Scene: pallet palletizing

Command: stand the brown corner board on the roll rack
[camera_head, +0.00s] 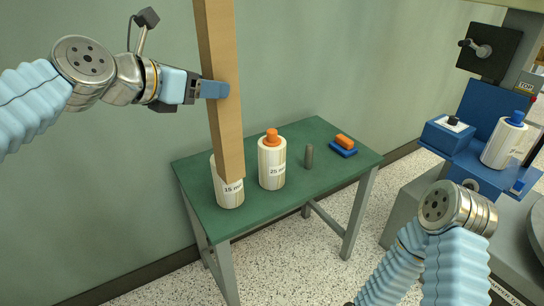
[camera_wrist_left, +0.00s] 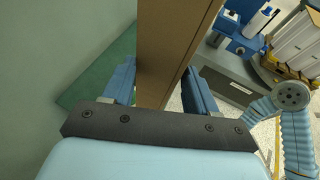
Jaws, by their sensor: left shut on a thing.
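The brown corner board (camera_head: 217,60) is long and stands nearly upright in my left gripper (camera_head: 214,89). Its top runs out of the head view, and its lower end covers part of the roll marked 15 (camera_head: 230,194). I cannot tell whether that end touches anything. In the left wrist view the board (camera_wrist_left: 170,40) passes between the two blue fingers of the same gripper (camera_wrist_left: 160,86). The green-topped table (camera_head: 313,200) with rolls on it may be the roll rack; I cannot be sure. My right arm shows at the lower right, but its gripper is not visible.
A second roll (camera_head: 272,165) with an orange top, a grey peg (camera_head: 309,157) and an orange-and-blue block (camera_head: 344,146) are on the table. At the right a blue machine (camera_head: 475,150) carries a blue-topped roll (camera_head: 503,143). The table's front right is clear.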

